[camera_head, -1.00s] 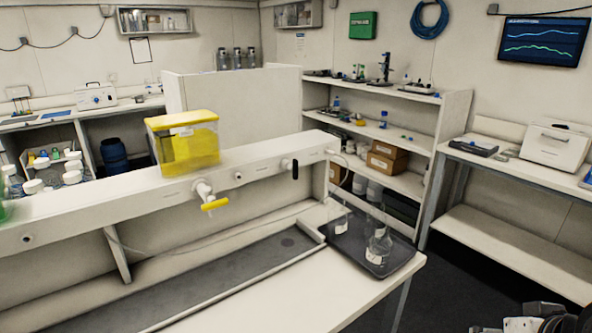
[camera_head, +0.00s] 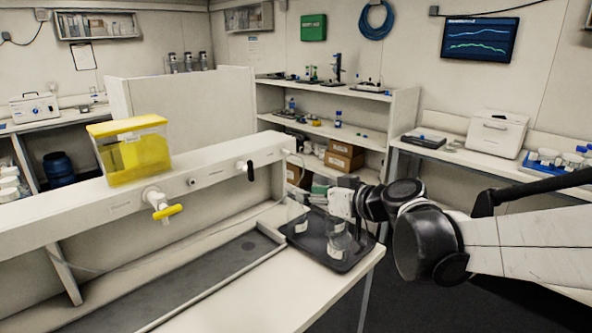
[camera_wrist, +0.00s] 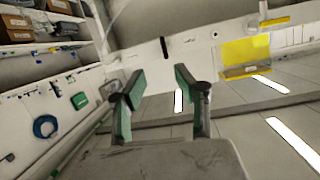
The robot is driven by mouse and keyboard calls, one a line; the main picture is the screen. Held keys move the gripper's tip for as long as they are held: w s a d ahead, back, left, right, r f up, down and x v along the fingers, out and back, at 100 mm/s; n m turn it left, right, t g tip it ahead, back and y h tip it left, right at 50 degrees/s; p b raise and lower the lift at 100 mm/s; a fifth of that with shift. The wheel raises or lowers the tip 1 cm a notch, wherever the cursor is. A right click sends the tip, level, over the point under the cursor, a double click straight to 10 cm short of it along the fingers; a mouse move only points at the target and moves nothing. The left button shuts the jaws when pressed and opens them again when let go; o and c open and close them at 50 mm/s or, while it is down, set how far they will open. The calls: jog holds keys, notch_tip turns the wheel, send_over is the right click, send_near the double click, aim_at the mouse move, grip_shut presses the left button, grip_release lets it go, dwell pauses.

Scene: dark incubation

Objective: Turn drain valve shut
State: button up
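A white valve with a yellow lever (camera_head: 168,211) sits on the front of the white raised ledge, below the yellow tank (camera_head: 140,158). The lever lies roughly level. Farther right on the ledge is a second fitting with a black handle (camera_head: 250,171), which points down. In the wrist view the black handle (camera_wrist: 164,48) shows beyond the fingertips, and the yellow lever (camera_wrist: 275,20) is at upper right. My gripper (camera_wrist: 158,80) is open and empty, its two green-padded fingers apart. In the head view my gripper (camera_head: 314,192) is right of both valves, touching neither.
A dark tray (camera_head: 318,255) with glass flasks (camera_head: 338,240) stands on the bench end, below my gripper. A thin tube runs from the ledge's right end. A grey trough (camera_head: 215,275) lies below the valves. The space before the ledge is clear.

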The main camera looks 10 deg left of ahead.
aim_at(252, 170)
jog(key=w+a+y, duration=0.1)
jog(key=w+a, duration=0.4)
jog(key=a, duration=0.1)
jog(key=w+a+f+n+y, duration=0.1)
jog(key=w+a, duration=0.4)
jog(key=a, duration=0.2)
jog(key=w+a+f+t+y, duration=0.1)
jog(key=w+a, duration=0.4)
jog(key=a, duration=0.2)
jog(key=shift+w+a+f+n, duration=0.1)
jog(key=shift+w+f+n, duration=0.1)
jog(key=shift+n, duration=0.2)
grip_shut()
